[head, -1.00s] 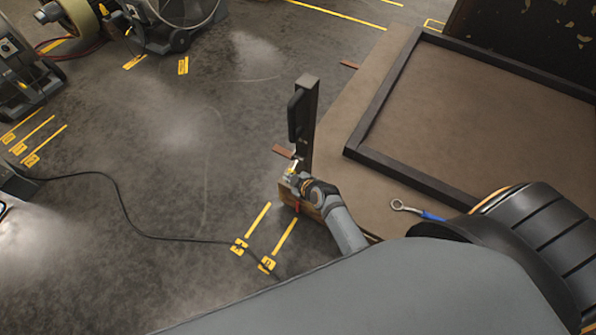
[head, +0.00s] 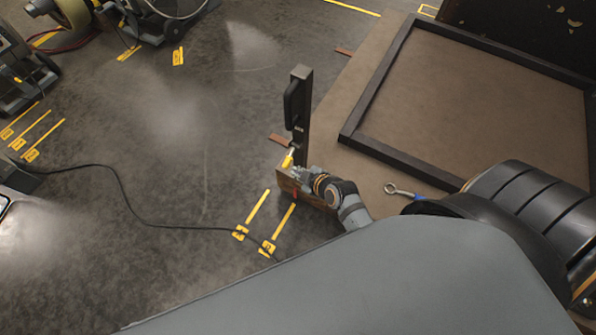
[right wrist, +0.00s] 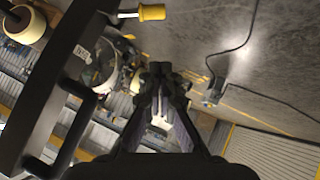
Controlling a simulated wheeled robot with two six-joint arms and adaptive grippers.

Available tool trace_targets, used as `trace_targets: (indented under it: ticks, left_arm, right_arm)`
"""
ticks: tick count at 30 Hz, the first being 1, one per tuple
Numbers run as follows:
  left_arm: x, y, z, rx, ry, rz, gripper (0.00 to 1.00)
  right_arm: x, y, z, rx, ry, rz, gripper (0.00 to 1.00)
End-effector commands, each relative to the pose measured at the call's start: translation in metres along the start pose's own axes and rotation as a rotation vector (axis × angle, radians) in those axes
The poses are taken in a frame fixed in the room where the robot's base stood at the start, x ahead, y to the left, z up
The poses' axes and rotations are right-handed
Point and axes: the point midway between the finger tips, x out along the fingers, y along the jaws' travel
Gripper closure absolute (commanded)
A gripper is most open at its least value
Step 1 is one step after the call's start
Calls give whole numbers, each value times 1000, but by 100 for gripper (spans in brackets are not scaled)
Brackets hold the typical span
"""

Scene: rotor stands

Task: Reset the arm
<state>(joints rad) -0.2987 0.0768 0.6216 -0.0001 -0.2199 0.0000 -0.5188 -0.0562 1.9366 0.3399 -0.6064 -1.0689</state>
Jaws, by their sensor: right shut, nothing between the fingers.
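My right gripper (head: 303,175) is low beside a dark upright post (head: 301,125) in the head view. Its jaws are shut and empty; in the right wrist view (right wrist: 160,75) the fingers meet with nothing between them. The post carries a black handle (head: 291,104), which also shows at the left of the right wrist view (right wrist: 75,125). A yellow-handled part (head: 288,158) shows near the post's foot and at the top of the right wrist view (right wrist: 150,12). The gripper looks apart from both. My left gripper is not in view.
A brown bench top (head: 375,178) with a dark raised frame (head: 395,155) lies to the right. A wrench with a blue handle (head: 405,192) lies on it. A black cable (head: 115,185) crosses the floor. Wheeled stands (head: 165,20) are at the upper left. Open floor lies between.

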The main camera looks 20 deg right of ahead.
Motion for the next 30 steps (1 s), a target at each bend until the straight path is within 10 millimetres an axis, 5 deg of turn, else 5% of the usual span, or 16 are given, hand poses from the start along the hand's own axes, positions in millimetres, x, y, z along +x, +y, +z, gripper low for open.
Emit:
trace_targets:
  ticks: [10,13,17,20,24,27,30]
  left_arm:
    - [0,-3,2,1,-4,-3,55]
    - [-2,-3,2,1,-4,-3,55]
    - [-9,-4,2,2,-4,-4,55]
    - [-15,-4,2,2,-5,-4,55]
    - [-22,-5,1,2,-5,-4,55]
    - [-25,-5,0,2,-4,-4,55]
    - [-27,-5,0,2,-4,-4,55]
  right_arm:
    - [1,-1,2,3,-3,-2,100]
    - [10,-13,22,42,-43,-20,100]
    - [32,-54,98,182,-190,-66,100]
    - [36,-95,176,321,-342,-87,100]
    - [13,-149,281,496,-552,-84,100]
    - [-16,-178,338,595,-673,-67,100]
    - [-41,-197,374,662,-756,-49,100]
